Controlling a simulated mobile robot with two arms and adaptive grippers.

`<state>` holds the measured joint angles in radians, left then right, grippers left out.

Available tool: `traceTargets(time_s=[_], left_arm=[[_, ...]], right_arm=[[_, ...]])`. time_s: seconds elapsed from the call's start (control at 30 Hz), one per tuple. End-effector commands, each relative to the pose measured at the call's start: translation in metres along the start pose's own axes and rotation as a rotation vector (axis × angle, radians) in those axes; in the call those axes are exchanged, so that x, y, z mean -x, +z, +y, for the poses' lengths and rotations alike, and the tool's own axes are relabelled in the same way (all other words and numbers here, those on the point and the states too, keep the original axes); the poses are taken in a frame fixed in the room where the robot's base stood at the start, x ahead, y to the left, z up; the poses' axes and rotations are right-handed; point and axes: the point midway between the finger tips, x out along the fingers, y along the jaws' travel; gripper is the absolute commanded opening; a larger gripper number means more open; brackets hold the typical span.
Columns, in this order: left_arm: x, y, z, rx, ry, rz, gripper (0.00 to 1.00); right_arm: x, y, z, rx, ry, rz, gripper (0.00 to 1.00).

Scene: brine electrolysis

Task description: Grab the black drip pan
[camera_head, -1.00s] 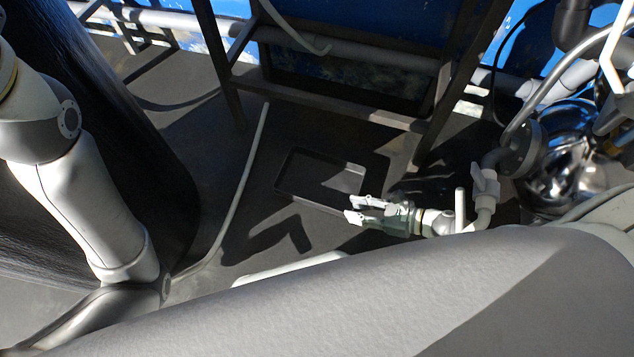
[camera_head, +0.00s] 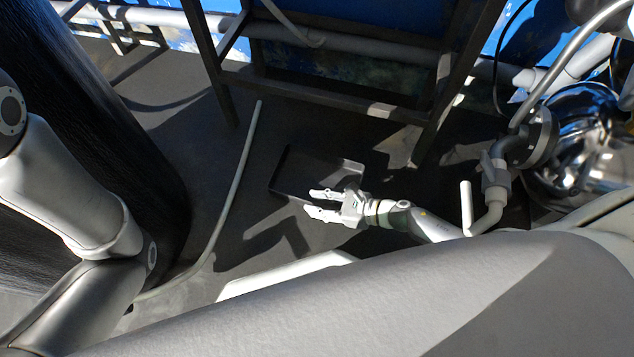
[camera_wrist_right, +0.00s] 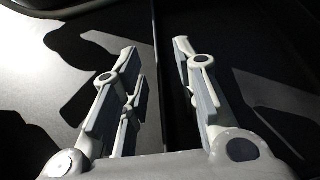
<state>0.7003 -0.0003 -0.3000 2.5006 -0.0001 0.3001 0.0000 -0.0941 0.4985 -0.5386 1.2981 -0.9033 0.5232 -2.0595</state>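The black drip pan (camera_head: 294,166) is a shallow dark rectangular tray on the shaded floor, in the middle of the head view. My right gripper (camera_head: 312,201) is at its near edge, fingers pointing left and partly covering it. In the right wrist view the gripper (camera_wrist_right: 156,46) has its two fingers apart, with a straight dark edge running between them. This looks like a side of the pan, but shadow makes contact hard to tell. My left arm shows at the left; its gripper is not in view.
A dark metal frame (camera_head: 330,100) stands behind the pan. A thin pale hose (camera_head: 236,178) lies to its left, beside a large black cylinder (camera_head: 130,130). Pipes with a valve (camera_head: 495,172) and a shiny round vessel (camera_head: 580,140) stand at the right.

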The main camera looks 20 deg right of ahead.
Motion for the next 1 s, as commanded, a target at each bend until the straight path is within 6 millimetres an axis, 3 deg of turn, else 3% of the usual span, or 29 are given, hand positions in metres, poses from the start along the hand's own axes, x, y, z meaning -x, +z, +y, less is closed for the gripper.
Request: traceTargets(time_s=[0.23, 0.47, 1.0], left_arm=[[0.0000, 0.0000, 0.0001, 0.000, 0.001, 0.000, 0.34], [0.0000, -0.0001, 0.0003, 0.000, 0.001, 0.001, 0.34], [-0.0018, 0.0006, 0.0000, 0.000, 0.001, 0.001, 0.34]], right_arm=[[-0.0016, 0.0006, 0.0001, 0.000, 0.000, 0.000, 0.29], [-0.0014, 0.0005, 0.0001, 0.000, 0.000, 0.000, 0.00], [-0.0003, 0.0040, -0.0029, 0.001, -0.001, -0.001, 0.00]])
